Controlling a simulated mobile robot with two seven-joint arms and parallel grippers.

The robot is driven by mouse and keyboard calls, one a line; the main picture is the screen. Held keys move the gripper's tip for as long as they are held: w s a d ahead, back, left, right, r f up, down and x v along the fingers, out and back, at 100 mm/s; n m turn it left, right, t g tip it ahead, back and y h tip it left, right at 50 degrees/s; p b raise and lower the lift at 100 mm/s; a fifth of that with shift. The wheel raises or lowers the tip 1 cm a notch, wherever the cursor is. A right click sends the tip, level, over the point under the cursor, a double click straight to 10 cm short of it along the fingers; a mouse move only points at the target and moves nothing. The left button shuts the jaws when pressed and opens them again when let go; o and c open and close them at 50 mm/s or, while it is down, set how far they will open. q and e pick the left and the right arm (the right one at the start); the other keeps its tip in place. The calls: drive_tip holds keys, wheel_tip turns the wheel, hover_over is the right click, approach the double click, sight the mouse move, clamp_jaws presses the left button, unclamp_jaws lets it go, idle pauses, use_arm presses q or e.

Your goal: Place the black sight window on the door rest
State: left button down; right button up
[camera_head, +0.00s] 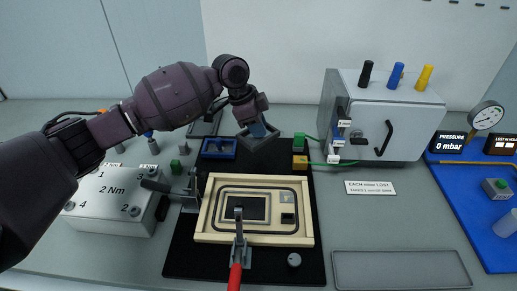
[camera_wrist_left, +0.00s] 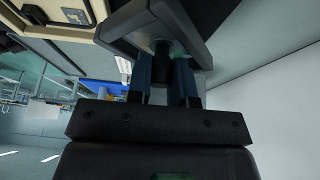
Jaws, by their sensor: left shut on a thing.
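My left gripper (camera_head: 258,130) is shut on a dark grey frame (camera_head: 260,150), which looks like the sight window. It is tilted behind the tan panel. In the left wrist view, the blue-padded fingers (camera_wrist_left: 166,80) pinch a dark stub on the frame (camera_wrist_left: 198,50). The tan panel (camera_head: 204,228) lies on a black mat and has a black seal line and a dark rectangle (camera_head: 250,207) in its middle. I cannot tell which thing is the door rest; a flat grey tray (camera_head: 400,282) lies at the front right. My right gripper is not in view.
A red-handled clamp (camera_head: 236,274) reaches over the panel's front, and another clamp (camera_head: 190,190) stands at its left. A torque box (camera_head: 112,205) is left. A grey cabinet (camera_head: 410,125) with coloured knobs and a blue gauge board (camera_head: 480,215) are right. The table between mat and board is mostly clear.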

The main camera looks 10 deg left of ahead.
sight(243, 132)
use_arm(q)
wheel_tip(243, 132, down, 2)
drive_tip(key=shift+f, duration=0.2)
wheel_tip(243, 132, down, 5)
drive_tip(key=shift+f+b, duration=0.15)
drive_tip(key=shift+b, duration=0.45)
drive_tip(key=shift+f, duration=0.25)
drive_tip(key=shift+r, duration=0.1)
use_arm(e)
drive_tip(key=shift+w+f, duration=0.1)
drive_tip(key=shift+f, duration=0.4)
use_arm(q)
drive_tip(key=c, duration=1)
unclamp_jaws()
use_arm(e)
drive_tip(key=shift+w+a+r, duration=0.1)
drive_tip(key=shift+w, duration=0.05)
use_arm(q)
drive_tip(key=p+v, duration=0.2)
drive_tip(key=v, duration=0.9)
drive_tip(key=shift+s+a+r, duration=0.1)
drive_tip(key=shift+a+r, duration=0.15)
drive_tip(key=shift+r, duration=0.25)
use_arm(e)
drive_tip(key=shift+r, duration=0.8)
